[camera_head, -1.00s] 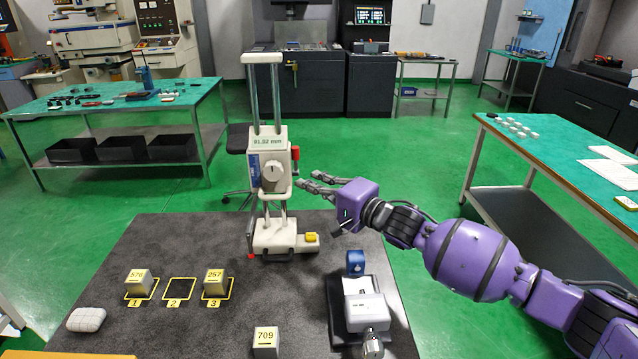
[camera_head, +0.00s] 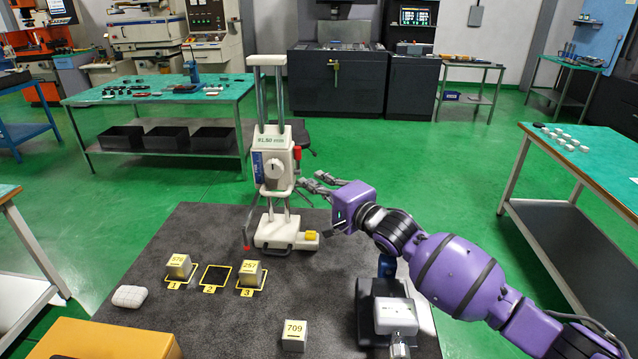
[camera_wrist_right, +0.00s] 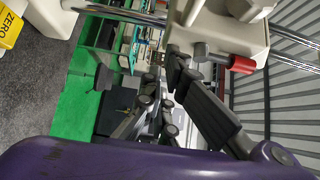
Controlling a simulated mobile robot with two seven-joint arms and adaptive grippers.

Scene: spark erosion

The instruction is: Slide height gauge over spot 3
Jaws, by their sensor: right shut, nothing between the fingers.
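The height gauge (camera_head: 277,168) stands upright on the dark plate (camera_head: 330,285), a cream carriage with display and dial on two rods. Its red-tipped stylus (camera_head: 246,240) hangs at its left, just behind spot 3 (camera_head: 247,293). Spot 3, a yellow outline, carries a block marked 257 (camera_head: 250,274). My right gripper (camera_head: 318,184) is shut and empty, at the gauge's right side by the carriage. In the right wrist view the fingers (camera_wrist_right: 165,80) are beside the gauge's red knob (camera_wrist_right: 240,64); whether they touch the gauge is unclear. My left gripper is out of view.
Spot 1 holds block 576 (camera_head: 179,266); spot 2 (camera_head: 215,276) is empty. Block 709 (camera_head: 294,335) stands in front. A white pad (camera_head: 129,297) and an orange box (camera_head: 105,341) are at left. A small instrument (camera_head: 395,315) stands under my right arm.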

